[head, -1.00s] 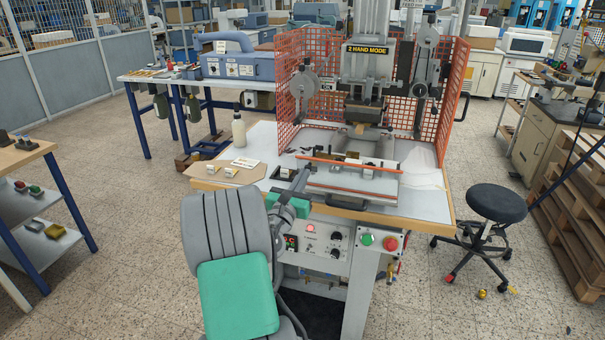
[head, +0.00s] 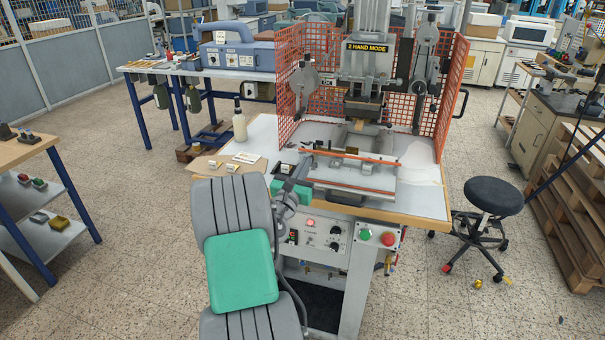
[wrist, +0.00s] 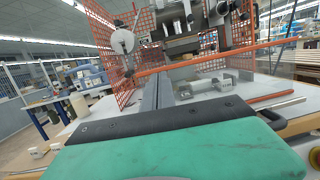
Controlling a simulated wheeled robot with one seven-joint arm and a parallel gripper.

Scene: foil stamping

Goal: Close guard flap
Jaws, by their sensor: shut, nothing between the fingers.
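The press (head: 368,75) stands on the bench. The guard flap seems to be the panel with orange edge bars (head: 350,155) at the press's front; it lies low, and a second bar (head: 350,187) runs along its near edge. Both bars also show in the wrist view, the upper one (wrist: 215,57) crossing ahead of the fingers. My gripper (head: 303,163) is shut and empty at the left end of the flap. Its fingers (wrist: 157,85) point toward the upper bar; I cannot tell whether they touch it. My arm hides part of the bench's left front.
Orange mesh guards (head: 452,95) flank the press. A white bottle (head: 239,125) and small blocks are on the bench's left. A control panel with green and red buttons (head: 388,239) is below the front edge. A black stool (head: 494,195) stands right.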

